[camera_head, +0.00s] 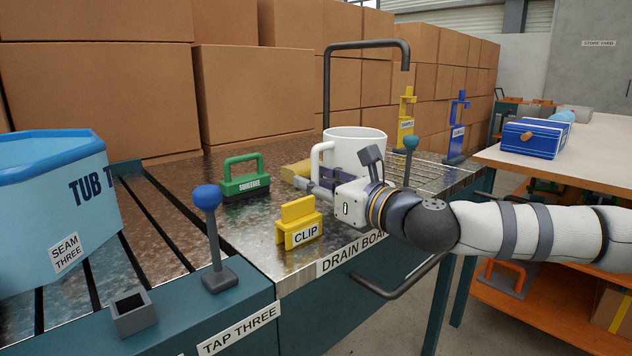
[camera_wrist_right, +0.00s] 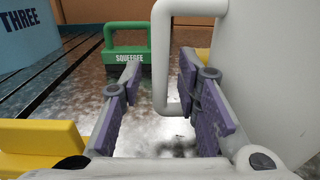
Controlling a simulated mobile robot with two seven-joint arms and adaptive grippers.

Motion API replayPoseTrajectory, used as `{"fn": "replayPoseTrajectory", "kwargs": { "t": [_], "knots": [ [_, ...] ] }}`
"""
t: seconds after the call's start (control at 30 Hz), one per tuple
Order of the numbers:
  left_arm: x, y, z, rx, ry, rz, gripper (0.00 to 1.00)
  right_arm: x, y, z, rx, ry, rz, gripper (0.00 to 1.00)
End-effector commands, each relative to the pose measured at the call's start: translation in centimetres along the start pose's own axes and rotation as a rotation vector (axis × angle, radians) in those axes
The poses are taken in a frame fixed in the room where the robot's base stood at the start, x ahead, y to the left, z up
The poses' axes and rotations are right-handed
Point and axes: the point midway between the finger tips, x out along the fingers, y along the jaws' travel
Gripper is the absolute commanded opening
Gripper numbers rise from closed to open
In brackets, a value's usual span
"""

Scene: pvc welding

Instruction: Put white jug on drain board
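The white jug (camera_head: 357,144) stands upright at the metal drain board (camera_head: 262,243), under the bent tap; its base is hidden behind my right gripper. Its handle points left. My right gripper (camera_head: 314,181) is low at the jug's front left. In the right wrist view the two purple-padded fingers of the right gripper (camera_wrist_right: 158,80) are apart. The handle of the jug (camera_wrist_right: 160,60) shows between them, with the right finger in the gap between handle and body. Whether a finger touches the handle is unclear. My left gripper is not in view.
A green squeegee (camera_head: 242,180) and a yellow clip (camera_head: 297,222) stand left of the gripper. A blue-knobbed lever (camera_head: 209,222) and blue tub (camera_head: 50,200) are further left. The dark tap (camera_head: 328,95) arches over the jug. Yellow (camera_head: 406,120) and blue (camera_head: 458,125) stands are behind right.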

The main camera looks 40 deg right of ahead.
Motion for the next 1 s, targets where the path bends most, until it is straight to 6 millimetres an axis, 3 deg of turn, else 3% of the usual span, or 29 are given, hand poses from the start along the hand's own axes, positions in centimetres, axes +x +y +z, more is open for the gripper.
{"fn": "replayPoseTrajectory", "kwargs": {
  "t": [0.17, 0.63, 0.8, 1.0],
  "knots": [
    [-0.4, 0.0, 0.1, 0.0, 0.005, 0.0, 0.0, -0.4, -0.1, 0.5, 0.001, -0.001, -0.001, 0.3],
    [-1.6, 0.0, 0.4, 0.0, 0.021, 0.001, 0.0, -10.7, -0.1, 0.5, 0.003, -0.001, -0.003, 0.3],
    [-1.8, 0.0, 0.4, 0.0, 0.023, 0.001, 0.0, -12.0, 0.0, 0.4, 0.0, -0.001, 0.001, 0.3],
    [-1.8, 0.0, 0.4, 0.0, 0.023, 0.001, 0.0, -12.0, 0.1, 0.3, -0.001, 0.0, 0.001, 0.3]
  ]
}}
